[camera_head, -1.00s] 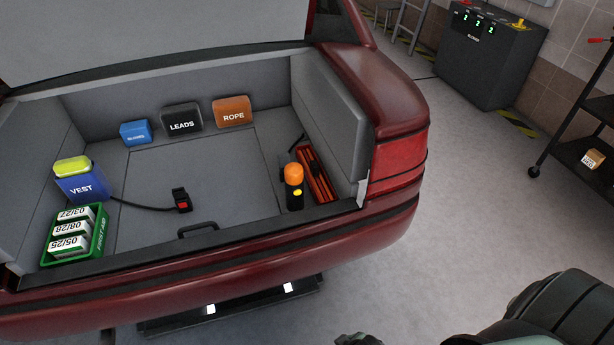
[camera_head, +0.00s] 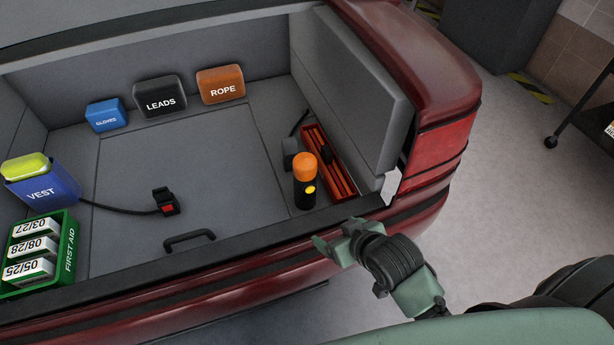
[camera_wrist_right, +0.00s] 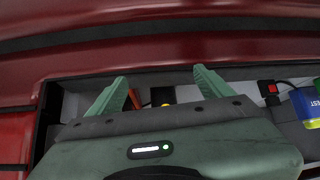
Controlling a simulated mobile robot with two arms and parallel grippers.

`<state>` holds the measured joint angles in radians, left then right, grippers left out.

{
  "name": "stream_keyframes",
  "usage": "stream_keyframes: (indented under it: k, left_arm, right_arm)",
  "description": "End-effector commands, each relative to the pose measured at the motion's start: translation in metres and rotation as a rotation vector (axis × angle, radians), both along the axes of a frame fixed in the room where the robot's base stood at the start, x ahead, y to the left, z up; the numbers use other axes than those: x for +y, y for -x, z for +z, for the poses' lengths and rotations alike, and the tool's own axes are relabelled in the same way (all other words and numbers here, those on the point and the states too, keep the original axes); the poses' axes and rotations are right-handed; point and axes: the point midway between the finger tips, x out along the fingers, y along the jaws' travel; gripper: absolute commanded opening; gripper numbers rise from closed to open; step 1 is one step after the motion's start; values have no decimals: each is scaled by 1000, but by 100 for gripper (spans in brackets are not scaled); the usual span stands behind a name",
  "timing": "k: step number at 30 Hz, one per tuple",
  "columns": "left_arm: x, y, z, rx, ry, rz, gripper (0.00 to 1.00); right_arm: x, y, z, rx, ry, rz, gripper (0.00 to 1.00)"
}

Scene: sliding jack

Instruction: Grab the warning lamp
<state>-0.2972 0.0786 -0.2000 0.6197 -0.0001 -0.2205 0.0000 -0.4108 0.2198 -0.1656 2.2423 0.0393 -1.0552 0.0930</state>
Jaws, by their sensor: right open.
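The warning lamp (camera_head: 305,188) stands upright in the car's open trunk, near its right end. It has a black body, an orange top and a yellow spot on its side. My right gripper (camera_head: 334,236) is open and empty, over the rear sill, in front of and slightly right of the lamp, apart from it. My left gripper is not in view.
A red tray (camera_head: 328,165) lies right of the lamp, beside the trunk's side wall (camera_head: 360,90). A dark block (camera_head: 290,152) is behind the lamp. A buckle strap (camera_head: 165,204) and handle (camera_head: 190,238) lie left.

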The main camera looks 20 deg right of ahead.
Motion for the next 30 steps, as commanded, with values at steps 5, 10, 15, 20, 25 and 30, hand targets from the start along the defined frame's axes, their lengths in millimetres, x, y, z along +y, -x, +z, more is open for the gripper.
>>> stream_keyframes:
  k: [5,10,15,20,25,30]
  left_arm:
    - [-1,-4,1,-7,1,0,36]
    - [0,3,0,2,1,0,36]
    - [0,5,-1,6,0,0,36]
    - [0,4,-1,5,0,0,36]
    - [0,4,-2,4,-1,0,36]
    - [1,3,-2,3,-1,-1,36]
  right_arm:
    - [3,-27,7,-91,-21,11,81]
    - [5,-58,19,-211,-53,25,81]
    - [8,-90,36,-341,-92,43,81]
    - [9,-108,46,-414,-117,55,81]
    - [13,-125,40,-421,-119,54,81]
    - [16,-143,32,-420,-118,55,81]
